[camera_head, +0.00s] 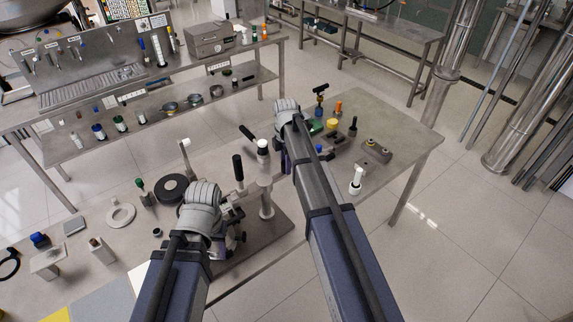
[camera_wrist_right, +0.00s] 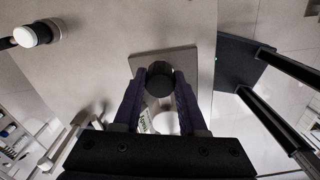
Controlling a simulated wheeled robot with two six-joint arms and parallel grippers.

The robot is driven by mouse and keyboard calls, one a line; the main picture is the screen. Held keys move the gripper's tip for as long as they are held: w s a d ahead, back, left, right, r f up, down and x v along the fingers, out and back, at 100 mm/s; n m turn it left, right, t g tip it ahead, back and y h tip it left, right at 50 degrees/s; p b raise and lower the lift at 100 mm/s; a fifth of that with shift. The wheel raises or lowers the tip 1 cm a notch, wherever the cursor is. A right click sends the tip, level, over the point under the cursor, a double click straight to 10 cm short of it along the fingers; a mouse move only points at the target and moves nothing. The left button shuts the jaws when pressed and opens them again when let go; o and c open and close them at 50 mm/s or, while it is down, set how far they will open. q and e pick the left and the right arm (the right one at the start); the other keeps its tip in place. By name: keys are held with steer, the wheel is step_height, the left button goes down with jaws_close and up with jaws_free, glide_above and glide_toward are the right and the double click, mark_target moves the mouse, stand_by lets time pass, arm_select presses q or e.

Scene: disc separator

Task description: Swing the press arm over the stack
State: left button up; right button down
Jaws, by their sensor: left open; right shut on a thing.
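The press stands on a brown base plate (camera_head: 272,238), with a pale upright column (camera_head: 266,200) and black handles (camera_head: 238,168). A white-capped part (camera_head: 263,146) tops the column. My left gripper (camera_head: 226,212) is open beside the column, its fingers mostly hidden by its wrist. Any stack there is hidden behind it. My right gripper (camera_head: 284,156) is beyond and right of the column, its fingers barely showing. In the right wrist view its purple fingers (camera_wrist_right: 160,98) are shut on a round black piece (camera_wrist_right: 160,78) above a square grey plate (camera_wrist_right: 188,66).
A black disc (camera_head: 171,188) and a white ring (camera_head: 120,215) lie on the table left of the press. A white bottle (camera_head: 356,183) and a grey block (camera_head: 374,152) stand to the right. The table's right part (camera_head: 413,150) is clear.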

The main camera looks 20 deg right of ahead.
steer(key=shift+w, duration=0.15)
steer(key=shift+c, duration=2.3)
jaws_free()
steer(key=shift+r, duration=0.1)
step_height(320, 180, up, 8)
steer(key=p, duration=0.8)
steer(key=shift+f, duration=0.2)
